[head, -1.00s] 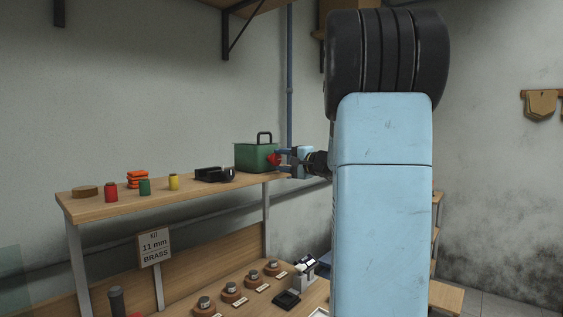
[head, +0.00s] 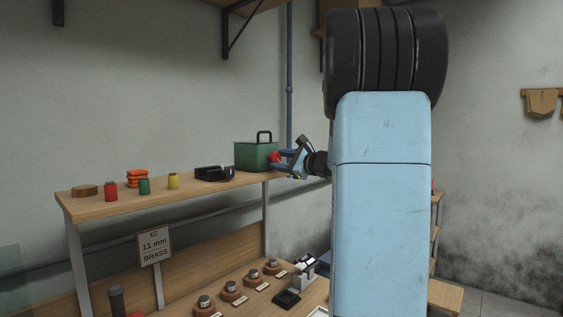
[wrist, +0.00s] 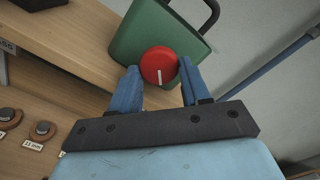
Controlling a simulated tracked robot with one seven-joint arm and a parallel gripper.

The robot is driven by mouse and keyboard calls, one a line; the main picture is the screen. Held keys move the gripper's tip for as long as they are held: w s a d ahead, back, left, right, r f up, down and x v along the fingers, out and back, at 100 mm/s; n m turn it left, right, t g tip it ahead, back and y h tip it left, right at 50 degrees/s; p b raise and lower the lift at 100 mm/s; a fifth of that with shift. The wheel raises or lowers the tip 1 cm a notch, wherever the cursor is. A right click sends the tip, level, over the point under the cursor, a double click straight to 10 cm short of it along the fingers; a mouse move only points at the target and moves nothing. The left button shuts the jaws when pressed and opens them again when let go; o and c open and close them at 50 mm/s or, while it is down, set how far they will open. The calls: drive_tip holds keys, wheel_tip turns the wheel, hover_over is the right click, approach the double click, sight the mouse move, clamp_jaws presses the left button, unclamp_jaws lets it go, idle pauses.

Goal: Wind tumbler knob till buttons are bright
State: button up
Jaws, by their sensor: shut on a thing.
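The tumbler is a green box (head: 254,155) with a dark carry handle, standing at the right end of the raised wooden shelf. Its red round knob (head: 274,157) faces my gripper (head: 281,163). In the wrist view the knob (wrist: 159,62) sits between my two blue fingertips (wrist: 160,73), its white mark pointing toward the bottom of the picture. My gripper is shut on the knob and is rolled over at an angle. The inside of the tumbler is hidden, so I cannot see the buttons' brightness.
On the shelf (head: 120,201) stand red, green and yellow spools, an orange stack, a brown disc and a black holder (head: 214,174). A blue pipe (head: 289,90) runs behind the tumbler.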

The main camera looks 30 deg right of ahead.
drive_tip(key=shift+f, duration=0.2)
idle(0.4)
drive_tip(key=o, duration=1)
drive_tip(key=shift+r, duration=0.1)
drive_tip(key=shift+o, duration=0.2)
drive_tip(key=v, duration=1.4)
drive_tip(key=shift+w+a, duration=0.1)
